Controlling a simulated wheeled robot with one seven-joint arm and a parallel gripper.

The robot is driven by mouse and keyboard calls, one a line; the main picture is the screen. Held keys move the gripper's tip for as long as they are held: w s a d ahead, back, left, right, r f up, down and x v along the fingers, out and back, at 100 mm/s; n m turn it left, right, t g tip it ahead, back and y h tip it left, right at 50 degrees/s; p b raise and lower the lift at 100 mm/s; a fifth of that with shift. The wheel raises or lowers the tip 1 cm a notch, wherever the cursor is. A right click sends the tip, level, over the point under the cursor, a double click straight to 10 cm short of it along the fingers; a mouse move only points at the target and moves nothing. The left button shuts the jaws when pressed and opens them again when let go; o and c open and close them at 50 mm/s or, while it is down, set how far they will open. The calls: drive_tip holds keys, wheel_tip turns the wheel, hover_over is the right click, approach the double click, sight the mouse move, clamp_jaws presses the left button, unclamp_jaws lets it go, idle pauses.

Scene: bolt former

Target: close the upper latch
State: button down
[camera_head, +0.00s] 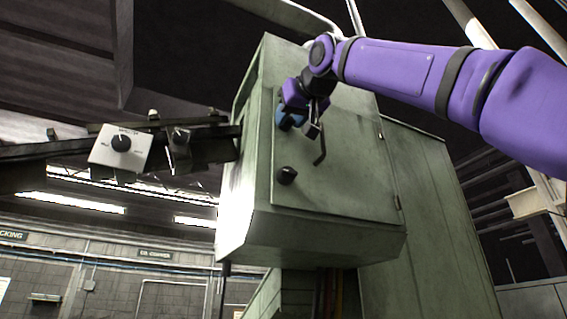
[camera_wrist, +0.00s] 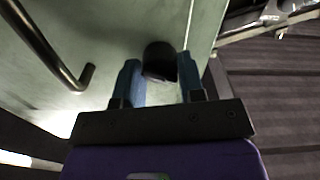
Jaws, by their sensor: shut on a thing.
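The green cabinet door (camera_head: 350,165) stands flat in its frame, with a bent bar handle (camera_head: 321,150) and a dark lower latch (camera_head: 286,175) at its left edge. My gripper (camera_head: 290,119) is at the upper left edge of the door, above the lower latch. In the wrist view the black knob of the upper latch (camera_wrist: 159,60) sits between the two blue fingers of my gripper (camera_wrist: 158,66), which is shut on it. The gripper mostly hides the upper latch in the head view. The handle also shows at the left of the wrist view (camera_wrist: 55,55).
A control box with a black dial (camera_head: 120,148) is on a dark rail left of the cabinet. A hinge (camera_head: 397,202) is on the door's right edge. A taller green cabinet (camera_head: 425,220) stands at the right. Open space lies below left.

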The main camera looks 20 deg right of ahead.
drive_tip(key=n, duration=0.5)
drive_tip(key=shift+n, duration=0.4)
drive_tip(key=c, duration=0.5)
unclamp_jaws()
drive_tip(key=shift+s, duration=0.1)
drive_tip(key=shift+s, duration=3.95)
drive_tip(key=shift+f, duration=0.1)
